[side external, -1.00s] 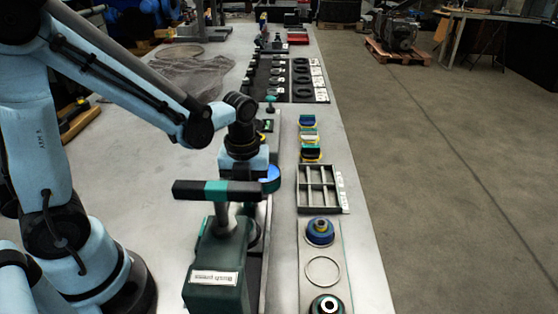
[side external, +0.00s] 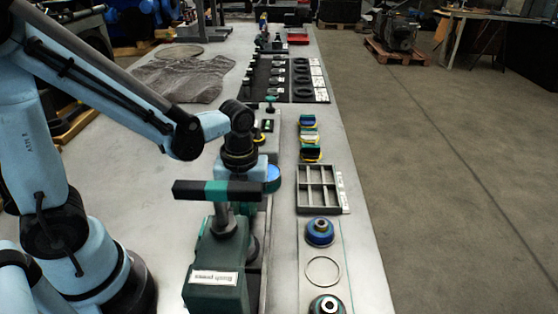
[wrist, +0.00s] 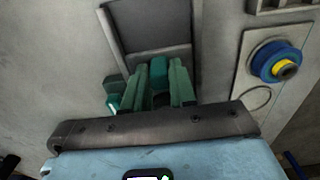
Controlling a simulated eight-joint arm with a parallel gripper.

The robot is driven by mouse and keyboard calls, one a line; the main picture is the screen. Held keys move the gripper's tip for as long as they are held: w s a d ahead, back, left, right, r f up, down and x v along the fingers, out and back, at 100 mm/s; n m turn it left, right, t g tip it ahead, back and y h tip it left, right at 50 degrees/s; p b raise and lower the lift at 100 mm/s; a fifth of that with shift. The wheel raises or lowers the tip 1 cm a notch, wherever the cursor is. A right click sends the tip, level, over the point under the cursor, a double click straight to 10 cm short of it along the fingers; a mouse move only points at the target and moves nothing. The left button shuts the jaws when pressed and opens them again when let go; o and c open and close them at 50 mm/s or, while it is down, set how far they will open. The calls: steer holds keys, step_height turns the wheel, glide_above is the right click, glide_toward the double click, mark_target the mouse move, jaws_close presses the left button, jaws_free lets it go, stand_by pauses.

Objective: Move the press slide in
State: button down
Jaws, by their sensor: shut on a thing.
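The bush press (side external: 217,275) is a dark green body with a label, at the front middle in the side view. Its black bar handle with a teal band (side external: 217,190) stands above it. My gripper is behind the handle in the side view, its fingers hidden there. In the wrist view my gripper (wrist: 158,82) points at green parts in front of a grey framed recess (wrist: 148,55). It is shut on a teal-green piece (wrist: 160,72) between its fingers, apparently part of the press slide. How far the slide is in cannot be told.
Right of the press lie a blue bushing with a yellow centre (side external: 319,232), a thin ring (side external: 323,271) and a dark round part (side external: 327,304). A divided grey tray (side external: 318,189) is beyond them. A blue round thing (side external: 272,178) is close to my wrist. The bench at left is mostly clear.

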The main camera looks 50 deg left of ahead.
steer(key=shift+s+d, duration=1.2)
steer(key=shift+d, duration=0.05)
steer(key=shift+s+d, duration=1.35)
steer(key=shift+d, duration=0.05)
steer(key=c, duration=1)
jaws_free()
steer(key=shift+c, duration=0.2)
steer(key=shift+r, duration=2.75)
steer(key=shift+r, duration=0.15)
